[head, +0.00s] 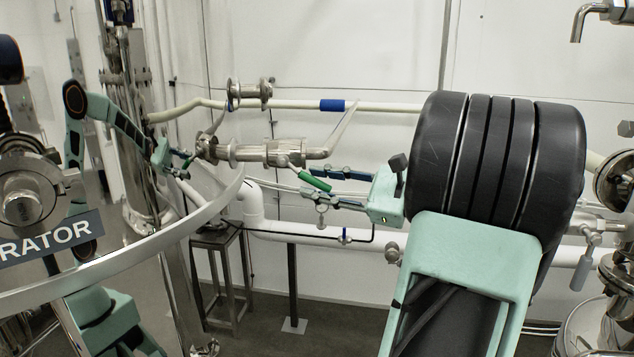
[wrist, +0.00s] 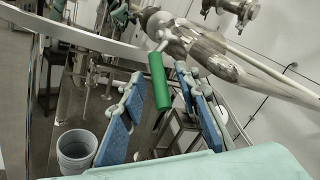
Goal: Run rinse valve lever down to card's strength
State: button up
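The rinse valve (head: 270,152) is a steel body on the pipework at the centre of the head view. Its lever has a green handle (head: 315,180) slanting down to the right; the handle also shows in the wrist view (wrist: 159,80). My gripper (head: 308,184) is open, its blue-padded fingers on either side of the handle. In the wrist view the gripper (wrist: 161,85) has the handle between its fingers, with a visible gap on each side. Contact cannot be seen. I cannot make out a card in either view.
A shiny curved tank edge with a sign reading "RATOR" (head: 50,240) is at left, with what looks like my arm's reflection. A white pipe (head: 320,237) runs below the valve. A small metal stand (head: 215,240) and a grey bucket (wrist: 77,150) are on the floor.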

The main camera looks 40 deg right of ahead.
jog(key=shift+w+a, duration=0.15)
jog(key=shift+w, duration=0.1)
grip_shut()
dwell(0.3)
